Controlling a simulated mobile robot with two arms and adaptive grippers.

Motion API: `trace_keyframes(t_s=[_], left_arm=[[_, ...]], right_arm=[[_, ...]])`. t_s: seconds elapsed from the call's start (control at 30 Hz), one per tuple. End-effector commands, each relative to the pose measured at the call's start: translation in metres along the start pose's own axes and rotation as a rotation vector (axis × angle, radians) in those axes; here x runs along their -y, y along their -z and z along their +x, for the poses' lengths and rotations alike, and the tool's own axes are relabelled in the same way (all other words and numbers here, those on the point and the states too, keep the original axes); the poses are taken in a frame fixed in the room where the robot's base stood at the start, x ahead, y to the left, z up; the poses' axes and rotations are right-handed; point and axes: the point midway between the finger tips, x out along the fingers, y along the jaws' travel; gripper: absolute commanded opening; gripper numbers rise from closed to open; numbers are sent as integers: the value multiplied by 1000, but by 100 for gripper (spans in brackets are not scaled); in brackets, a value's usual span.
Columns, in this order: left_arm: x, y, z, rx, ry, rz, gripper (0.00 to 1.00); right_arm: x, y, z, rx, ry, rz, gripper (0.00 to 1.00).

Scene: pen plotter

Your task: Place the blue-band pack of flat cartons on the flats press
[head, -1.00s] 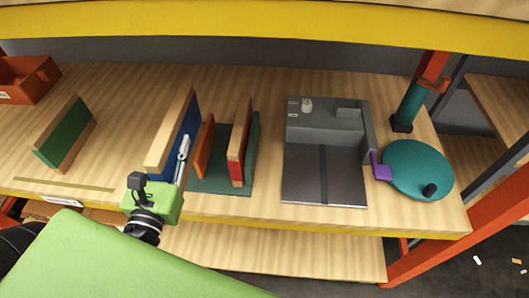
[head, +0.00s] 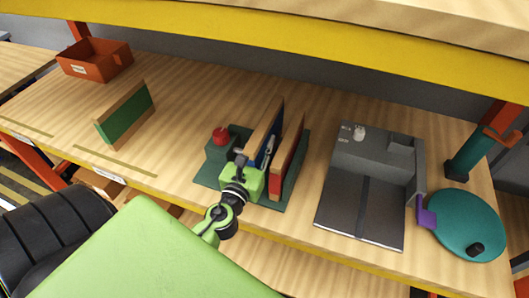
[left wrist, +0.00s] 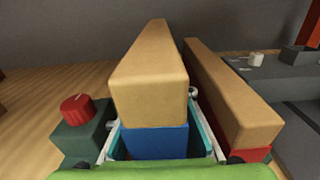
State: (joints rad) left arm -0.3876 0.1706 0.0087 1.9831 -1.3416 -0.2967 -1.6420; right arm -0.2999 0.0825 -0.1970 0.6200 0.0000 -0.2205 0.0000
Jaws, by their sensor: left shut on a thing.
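The blue-band pack of flat cartons (head: 268,122), tan with a blue band, stands upright between the fingers of my left gripper (head: 267,153). The left wrist view shows the pack (left wrist: 150,75) between the teal fingers of that gripper (left wrist: 160,145), which is shut on it. The pack is over a dark green base (head: 299,178) with a red-knobbed block, which looks like the flats press. A red-band pack (head: 288,160) stands just right of it. I cannot tell whether the blue-band pack touches the base. My right gripper is out of view.
The knobbed block (head: 221,146) is left of the held pack. A grey machine (head: 375,165) and a teal disc (head: 466,222) with a purple part are to the right. A green-band pack (head: 125,115) and an orange bin (head: 95,60) are at left. A yellow shelf edge (head: 300,50) runs overhead.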

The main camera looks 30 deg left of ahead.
Motion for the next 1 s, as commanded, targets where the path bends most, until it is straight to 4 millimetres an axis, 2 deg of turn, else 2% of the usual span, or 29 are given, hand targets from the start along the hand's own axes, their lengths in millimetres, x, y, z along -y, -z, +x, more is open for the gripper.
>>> trace_keyframes(t_s=[0.13,0.2,0.3,0.73,0.77,0.8,1.0], left_arm=[[3,14,11,2,-1,-2,0],[3,30,9,0,-1,-1,0],[2,40,9,1,-1,0,0],[2,44,9,2,0,0,0],[2,44,9,0,0,0,23],[2,43,9,0,0,-1,27],[2,43,8,0,0,0,27]], right_arm=[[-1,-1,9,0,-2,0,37],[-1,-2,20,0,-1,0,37],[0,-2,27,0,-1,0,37],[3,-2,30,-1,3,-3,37],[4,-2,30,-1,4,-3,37],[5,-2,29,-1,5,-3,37],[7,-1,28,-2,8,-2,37]])
